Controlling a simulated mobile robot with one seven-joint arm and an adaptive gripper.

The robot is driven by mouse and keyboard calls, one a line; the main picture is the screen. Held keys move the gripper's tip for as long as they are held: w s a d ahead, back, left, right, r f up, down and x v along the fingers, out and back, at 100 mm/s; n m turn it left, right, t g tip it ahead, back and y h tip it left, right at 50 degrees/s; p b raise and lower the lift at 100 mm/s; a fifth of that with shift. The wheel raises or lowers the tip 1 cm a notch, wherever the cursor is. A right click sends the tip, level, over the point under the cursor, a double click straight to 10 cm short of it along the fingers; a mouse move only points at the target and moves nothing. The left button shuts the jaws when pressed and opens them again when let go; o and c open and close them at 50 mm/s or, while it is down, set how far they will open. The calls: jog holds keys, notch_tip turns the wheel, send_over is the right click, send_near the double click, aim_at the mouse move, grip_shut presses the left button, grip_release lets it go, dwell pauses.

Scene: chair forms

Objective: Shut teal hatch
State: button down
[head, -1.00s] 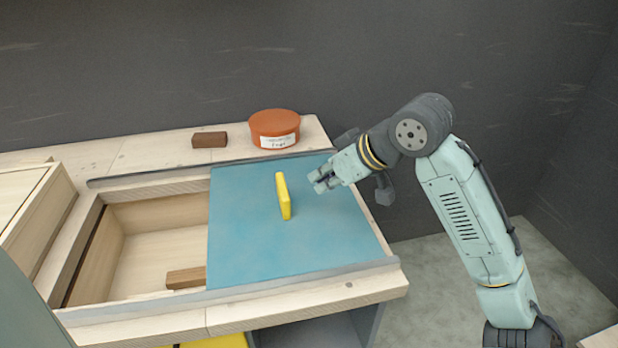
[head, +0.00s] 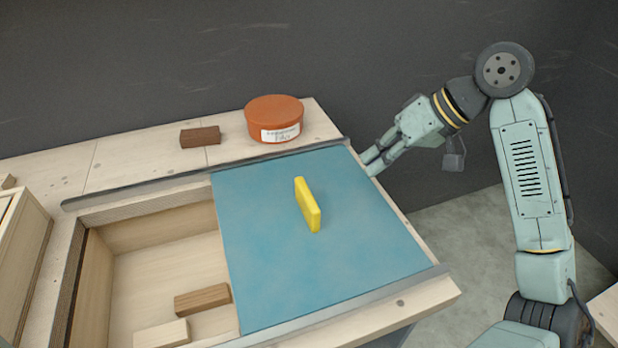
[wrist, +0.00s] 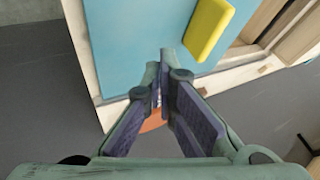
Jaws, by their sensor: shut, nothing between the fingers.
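The teal hatch (head: 265,255) is a flat sliding panel between two grey rails. It covers the right part of the box opening, and the left part stands open. A yellow upright handle (head: 308,205) rises from the panel; it also shows in the wrist view (wrist: 208,28). My gripper (head: 370,165) is shut and empty, at the right far edge of the hatch, to the right of the handle and apart from it. In the wrist view my fingertips (wrist: 166,55) are together near the teal panel (wrist: 120,40).
The open compartment (head: 150,265) holds a brown block (head: 203,299) and a pale block (head: 161,334). An orange lidded tub (head: 274,118) and a dark brown block (head: 200,138) stand on the worktop behind the far rail (head: 130,188). Open floor lies to the right.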

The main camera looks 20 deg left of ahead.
jog(key=p, duration=0.2)
send_near(322, 204)
jog(key=w+a+f, duration=0.1)
jog(key=f, duration=0.1)
jog(key=w+a+f, duration=0.1)
jog(key=a+f, duration=0.1)
jog(key=shift+w+f, duration=0.1)
jog(key=shift+w, duration=0.05)
jog(key=shift+s+a+p, duration=0.35)
jog(key=shift+s+a, duration=0.5)
jog(key=shift+a, duration=0.1)
jog(key=shift+s+a+f, duration=0.1)
jog(key=shift+s+a, duration=0.4)
jog(key=shift+a, duration=0.05)
